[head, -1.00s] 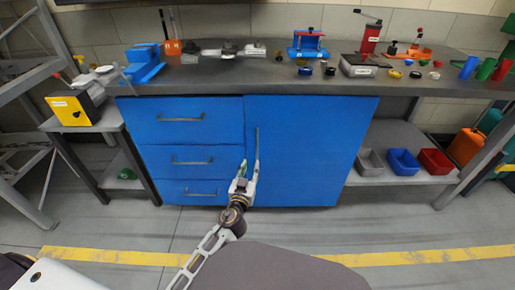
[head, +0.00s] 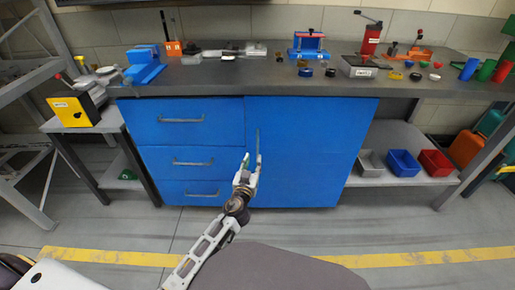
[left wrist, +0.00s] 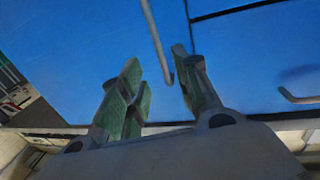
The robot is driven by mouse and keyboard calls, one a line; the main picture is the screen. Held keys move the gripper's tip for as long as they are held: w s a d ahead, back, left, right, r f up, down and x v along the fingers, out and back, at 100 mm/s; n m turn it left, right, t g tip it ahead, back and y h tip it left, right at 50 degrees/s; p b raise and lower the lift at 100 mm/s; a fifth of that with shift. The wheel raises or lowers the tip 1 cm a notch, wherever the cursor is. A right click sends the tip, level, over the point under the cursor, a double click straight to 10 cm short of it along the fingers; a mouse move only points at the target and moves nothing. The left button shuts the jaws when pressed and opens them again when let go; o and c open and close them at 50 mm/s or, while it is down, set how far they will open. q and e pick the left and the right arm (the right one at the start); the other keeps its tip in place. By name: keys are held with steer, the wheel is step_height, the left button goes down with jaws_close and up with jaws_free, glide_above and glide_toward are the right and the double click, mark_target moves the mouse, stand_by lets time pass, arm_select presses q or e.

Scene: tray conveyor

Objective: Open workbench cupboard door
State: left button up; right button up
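The blue cupboard door (head: 310,150) is the large panel on the right of the workbench front, and it is closed. Its upright bar handle (head: 257,142) is near the door's left edge. In the left wrist view the handle (left wrist: 155,35) runs down between the open fingers. My left gripper (head: 252,161) is open in front of the handle's lower end. In the left wrist view its green-padded fingers (left wrist: 160,85) stand on both sides of the handle's end, with gaps visible. I cannot tell the depth between them. My right gripper is not in view.
Three blue drawers with handles (head: 181,120) are left of the door. The worktop (head: 230,72) above carries tools and small parts. A side table (head: 110,121) stands left. An open shelf (head: 385,178) with three bins is right. The floor (head: 330,232) in front is clear.

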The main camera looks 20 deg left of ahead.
arm_select(q)
steer(key=shift+w+a+b, duration=0.1)
steer(key=shift+w+a, duration=0.05)
steer(key=shift+w, duration=1.45)
steer(key=shift+w+a+b, duration=0.1)
steer(key=shift+w+a, duration=0.05)
steer(key=shift+w, duration=1.5)
steer(key=shift+w+a+b, duration=0.1)
steer(key=shift+w+a, duration=0.05)
steer(key=shift+w, duration=1.45)
jaws_close()
